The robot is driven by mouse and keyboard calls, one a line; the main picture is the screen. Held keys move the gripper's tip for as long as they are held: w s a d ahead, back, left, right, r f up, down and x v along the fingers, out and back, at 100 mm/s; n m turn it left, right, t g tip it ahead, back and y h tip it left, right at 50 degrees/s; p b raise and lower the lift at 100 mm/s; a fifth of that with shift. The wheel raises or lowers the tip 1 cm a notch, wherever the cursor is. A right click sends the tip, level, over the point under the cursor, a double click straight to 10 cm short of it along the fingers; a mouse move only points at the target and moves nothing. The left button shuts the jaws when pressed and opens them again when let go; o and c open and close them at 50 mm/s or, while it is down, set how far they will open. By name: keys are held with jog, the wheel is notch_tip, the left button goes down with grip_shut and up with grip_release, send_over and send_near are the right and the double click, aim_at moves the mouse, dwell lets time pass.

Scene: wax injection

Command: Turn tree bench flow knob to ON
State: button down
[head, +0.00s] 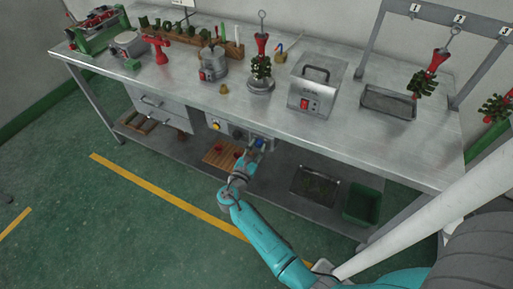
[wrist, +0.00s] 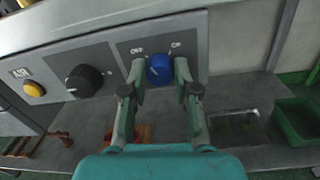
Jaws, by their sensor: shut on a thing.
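The blue flow knob (wrist: 159,69) sits on a grey panel (wrist: 195,32) under the bench top. Small labels flank it above left and above right, too small to read surely. My gripper (wrist: 160,75) is shut on the knob, one finger on each side. I cannot tell for sure which label the knob points to. In the head view my gripper (head: 256,148) reaches the front of the panel from below, and the knob (head: 260,142) shows at its fingertips.
A black knob (wrist: 84,81) and a yellow button (wrist: 34,88) are left of the blue knob. The steel bench (head: 350,128) has a lower shelf carrying a wooden rack (head: 220,156), a dark tray (head: 315,187) and a green bin (head: 361,204). The green floor in front is open.

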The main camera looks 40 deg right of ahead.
jog(key=m, duration=0.7)
jog(key=shift+m, duration=0.3)
jog(key=m, duration=0.6)
jog(key=shift+f+m+h, duration=0.15)
jog(key=shift+m+h, duration=0.15)
jog(key=c, duration=0.9)
grip_release()
jog(key=shift+o, duration=0.2)
jog(key=v, duration=1.2)
jog(key=shift+w, duration=0.1)
jog(key=shift+g, duration=0.3)
